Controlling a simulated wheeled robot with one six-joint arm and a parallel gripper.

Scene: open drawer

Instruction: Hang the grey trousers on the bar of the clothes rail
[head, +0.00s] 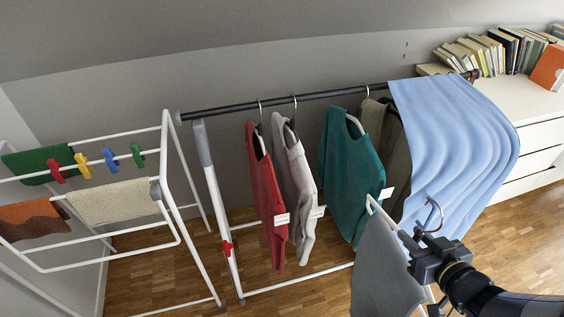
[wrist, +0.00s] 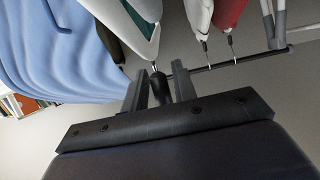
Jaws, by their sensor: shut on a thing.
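The grey trousers (head: 382,272) hang from a white hanger at the lower right of the head view, in front of the rail. My gripper (head: 422,246) is shut on this hanger near its neck, below its metal hook (head: 436,212). The hook is free of the bar and appears lower and nearer than it. The black bar (head: 225,109) of the clothes rail runs across behind. In the wrist view, the gripper (wrist: 159,92) has a dark hanger neck (wrist: 158,86) between its fingers, and the bar (wrist: 225,63) lies beyond. The trousers' lower end is out of frame.
A red garment (head: 268,195), a light grey one (head: 299,185), a teal one (head: 348,180) and a dark olive one (head: 392,145) hang on the bar. A blue cloth (head: 455,140) covers its right end. The bar's left end is bare, beside a drying rack (head: 168,180).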

